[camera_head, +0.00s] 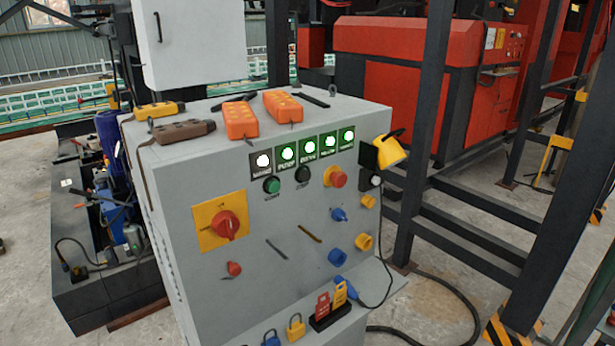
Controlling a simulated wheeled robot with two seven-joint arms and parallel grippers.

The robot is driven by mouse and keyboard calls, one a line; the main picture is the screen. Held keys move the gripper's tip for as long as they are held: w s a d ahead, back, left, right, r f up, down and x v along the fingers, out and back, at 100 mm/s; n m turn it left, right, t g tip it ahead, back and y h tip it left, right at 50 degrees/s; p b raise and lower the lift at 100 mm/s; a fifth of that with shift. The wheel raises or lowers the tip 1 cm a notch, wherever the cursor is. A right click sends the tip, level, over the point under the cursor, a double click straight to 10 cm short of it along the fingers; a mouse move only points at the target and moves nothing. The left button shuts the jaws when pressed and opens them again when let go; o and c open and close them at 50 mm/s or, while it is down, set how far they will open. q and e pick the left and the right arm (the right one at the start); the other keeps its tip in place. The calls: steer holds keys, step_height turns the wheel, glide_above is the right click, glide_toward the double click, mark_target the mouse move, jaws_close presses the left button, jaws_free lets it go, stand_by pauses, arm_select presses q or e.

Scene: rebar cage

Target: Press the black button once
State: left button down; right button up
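A grey control cabinet (215,265) stands in the middle of the view, its sloped front panel facing me. The small black button (302,174) is on the upper part of this panel, below the row of lit indicators (310,148). A green button (271,185) sits to its left and a red mushroom button (337,178) on a yellow base to its right. Nothing covers the black button. Neither of my grippers shows in this view.
A red rotary switch (226,226) on a yellow plate is at panel left. Blue and yellow sockets (338,257) and padlocks (296,328) are lower down. Orange remotes (240,118) lie on top. A dark steel frame (430,100) stands at right. The space before the panel looks clear.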

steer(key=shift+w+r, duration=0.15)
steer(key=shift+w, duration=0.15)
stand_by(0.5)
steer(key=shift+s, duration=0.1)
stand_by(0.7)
